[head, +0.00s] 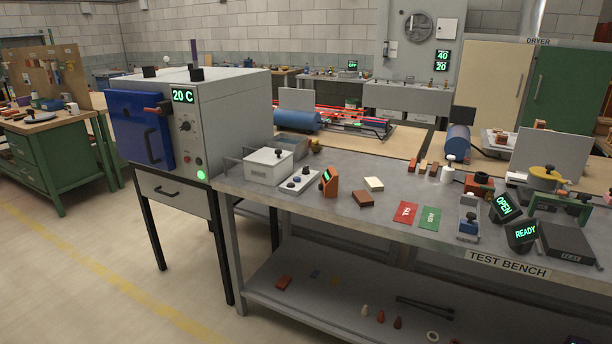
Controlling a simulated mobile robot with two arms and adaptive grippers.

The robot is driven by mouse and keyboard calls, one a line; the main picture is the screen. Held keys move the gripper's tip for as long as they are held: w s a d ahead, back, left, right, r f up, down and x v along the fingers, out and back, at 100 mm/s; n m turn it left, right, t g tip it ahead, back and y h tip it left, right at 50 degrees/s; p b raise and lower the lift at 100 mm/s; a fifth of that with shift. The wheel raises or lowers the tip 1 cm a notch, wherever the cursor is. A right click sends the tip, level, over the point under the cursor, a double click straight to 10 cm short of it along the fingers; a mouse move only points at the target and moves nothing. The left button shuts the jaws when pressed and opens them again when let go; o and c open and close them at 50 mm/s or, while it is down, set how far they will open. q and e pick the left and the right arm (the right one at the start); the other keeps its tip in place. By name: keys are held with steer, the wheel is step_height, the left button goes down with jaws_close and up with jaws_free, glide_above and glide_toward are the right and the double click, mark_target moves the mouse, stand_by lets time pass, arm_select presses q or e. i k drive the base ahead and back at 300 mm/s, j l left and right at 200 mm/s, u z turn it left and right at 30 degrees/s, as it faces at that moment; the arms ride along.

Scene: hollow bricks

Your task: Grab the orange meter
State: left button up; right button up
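An orange meter (330,182) with a small green-lit display stands upright on the grey test bench (338,207), in the middle of the head view. It is just right of a pale control box with knobs (300,181) and left of a brown brick piece (363,199). Nothing covers its front. Neither of my grippers shows in the head view.
A grey oven (225,110) with a blue door stands left of the bench. Red and green cards (405,213) lie to the right. Bare bench top lies around the meter's front.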

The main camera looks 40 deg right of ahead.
mark_target(330, 178)
steer(key=i+z, duration=0.25)
steer(key=i+j+z, duration=0.25)
steer(key=i, duration=0.25)
steer(key=i+j+z, duration=0.25)
steer(key=i+l, duration=0.1)
